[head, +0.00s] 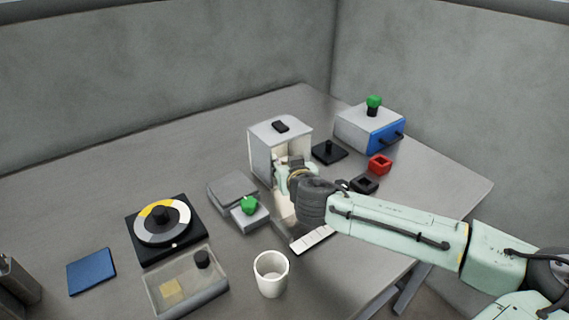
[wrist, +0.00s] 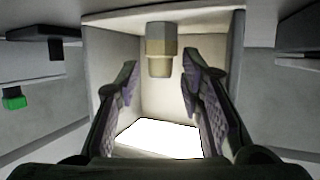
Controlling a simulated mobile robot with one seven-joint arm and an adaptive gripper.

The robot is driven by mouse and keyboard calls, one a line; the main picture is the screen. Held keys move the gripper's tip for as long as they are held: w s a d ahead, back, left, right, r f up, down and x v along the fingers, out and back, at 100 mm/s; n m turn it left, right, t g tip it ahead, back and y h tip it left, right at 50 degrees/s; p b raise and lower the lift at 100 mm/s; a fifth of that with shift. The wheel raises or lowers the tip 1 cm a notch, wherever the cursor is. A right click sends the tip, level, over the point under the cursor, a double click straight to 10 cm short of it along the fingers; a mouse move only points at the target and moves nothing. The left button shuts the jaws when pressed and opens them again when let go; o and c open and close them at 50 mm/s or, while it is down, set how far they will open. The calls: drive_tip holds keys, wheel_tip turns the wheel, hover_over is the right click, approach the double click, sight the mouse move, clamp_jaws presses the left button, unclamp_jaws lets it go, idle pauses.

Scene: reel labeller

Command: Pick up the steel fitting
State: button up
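The steel fitting (wrist: 160,48) shows in the wrist view inside a white open-fronted box (wrist: 108,40). It has a tan-grey hexagonal part and a narrower round end. The wrist picture appears upside down, so the fitting seems to stand on the box floor. My gripper (wrist: 160,78) is open and empty, one finger on each side of the fitting's line, with a gap on both sides. In the head view my gripper (head: 284,180) is at the front opening of the white box (head: 265,150); I cannot make out the fitting there.
A grey device with a green knob (head: 249,205) stands left of the box. A blue-fronted drawer box (head: 385,138), black stand (head: 329,152), red block (head: 379,163) and black block (head: 364,184) lie right. A white cup (head: 271,274) and clear-lidded case (head: 185,285) are in front.

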drive_tip(key=shift+x, duration=1.1)
clamp_jaws()
